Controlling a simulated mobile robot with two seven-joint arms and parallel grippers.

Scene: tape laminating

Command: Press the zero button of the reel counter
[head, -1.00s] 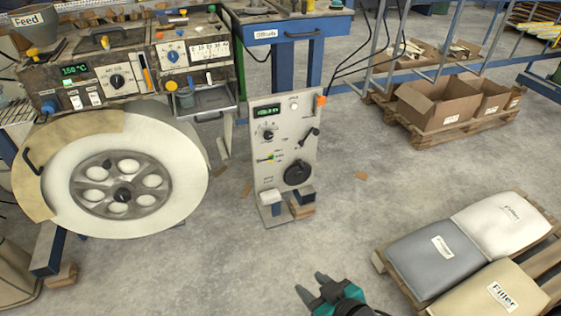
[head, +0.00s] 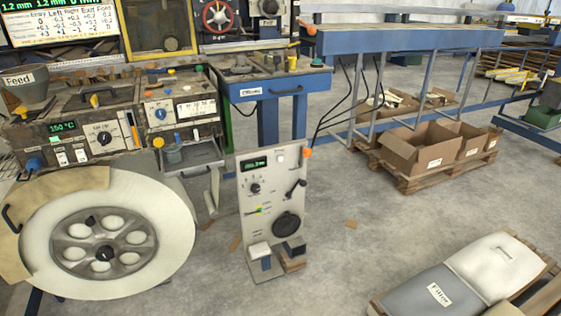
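A light grey upright panel (head: 262,222) stands on the floor near the middle of the head view. It has a green digital display (head: 255,163), a small white button (head: 280,158) to the right of the display, an orange part (head: 307,153) at its upper right corner, knobs, a black lever (head: 296,188) and a dark round dial (head: 286,225). I cannot read its labels, so I cannot tell for sure whether it is the reel counter. Neither of my grippers is in view.
A large white reel (head: 105,235) and a control bench (head: 85,125) stand at the left. A blue table (head: 285,85) is behind the panel. Cardboard boxes (head: 420,145) sit on a pallet at the right. Filler sacks (head: 435,290) lie at the lower right. Floor right of the panel is mostly clear.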

